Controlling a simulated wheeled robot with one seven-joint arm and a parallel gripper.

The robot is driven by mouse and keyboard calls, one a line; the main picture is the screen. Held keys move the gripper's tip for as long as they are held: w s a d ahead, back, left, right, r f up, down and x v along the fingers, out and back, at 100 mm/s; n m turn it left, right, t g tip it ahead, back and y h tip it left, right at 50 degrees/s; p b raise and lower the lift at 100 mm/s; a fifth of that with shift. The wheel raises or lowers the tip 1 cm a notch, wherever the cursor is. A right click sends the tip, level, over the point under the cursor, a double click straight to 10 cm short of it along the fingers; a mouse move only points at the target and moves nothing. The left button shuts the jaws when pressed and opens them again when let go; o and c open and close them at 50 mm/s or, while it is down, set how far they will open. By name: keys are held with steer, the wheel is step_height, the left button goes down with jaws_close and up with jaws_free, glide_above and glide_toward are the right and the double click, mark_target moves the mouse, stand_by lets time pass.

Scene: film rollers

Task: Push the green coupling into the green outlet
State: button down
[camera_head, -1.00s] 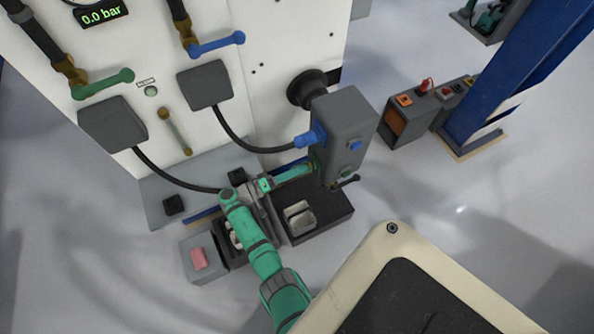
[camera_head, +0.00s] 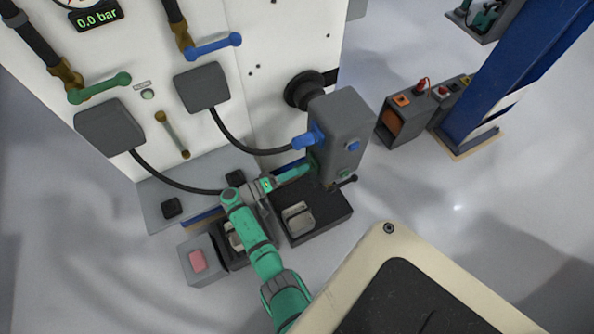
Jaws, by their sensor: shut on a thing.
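My gripper (camera_head: 298,171) is shut on the green coupling (camera_head: 306,167), at the lower left side of the grey block. The coupling is small in view and largely covered by the gripper. The green outlet (camera_head: 313,161) is on the block's left face, below the blue coupling. The coupling's front end is at the outlet, with no clear gap visible. I cannot tell how deep it sits. A black hose (camera_head: 170,180) runs from the left grey box and passes behind my arm.
The grey block (camera_head: 345,120) has a blue coupling (camera_head: 303,140) plugged in above. A black tray (camera_head: 325,220) with metal pieces lies below. A grey box with a pink pad (camera_head: 197,260) stands at left.

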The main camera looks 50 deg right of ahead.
steer(key=c, duration=1.3)
jaws_free()
steer(key=shift+o, duration=0.2)
steer(key=shift+a, duration=0.1)
steer(key=v, duration=1.1)
steer(key=shift+s+f, duration=0.1)
